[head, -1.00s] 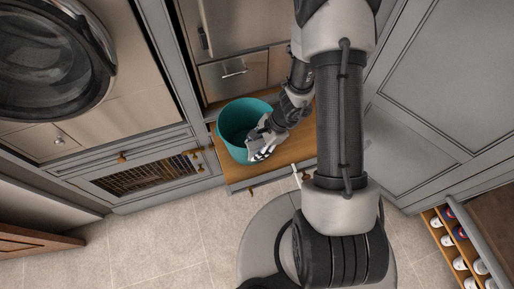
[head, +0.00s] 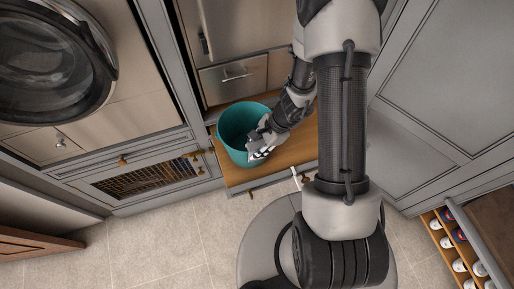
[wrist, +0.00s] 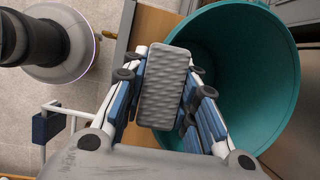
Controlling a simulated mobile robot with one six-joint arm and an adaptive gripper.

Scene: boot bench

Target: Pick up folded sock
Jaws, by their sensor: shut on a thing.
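The folded sock (wrist: 165,88) looks like a grey, bumpy-textured rectangular bundle in the wrist view. It sits between the fingers of my gripper (wrist: 168,85), which is shut on it. In the head view my gripper (head: 259,152) is at the front right side of a teal bucket, above the wooden bench top. The sock cannot be made out there, as the fingers cover it. I cannot tell whether the sock still touches the bench.
The teal bucket (head: 237,153) stands on the wooden bench (head: 293,152), close beside my gripper; it also shows in the wrist view (wrist: 262,45). Metal drawers (head: 233,73) are behind. A washing machine (head: 45,60) is at left. Tiled floor (head: 160,235) lies in front.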

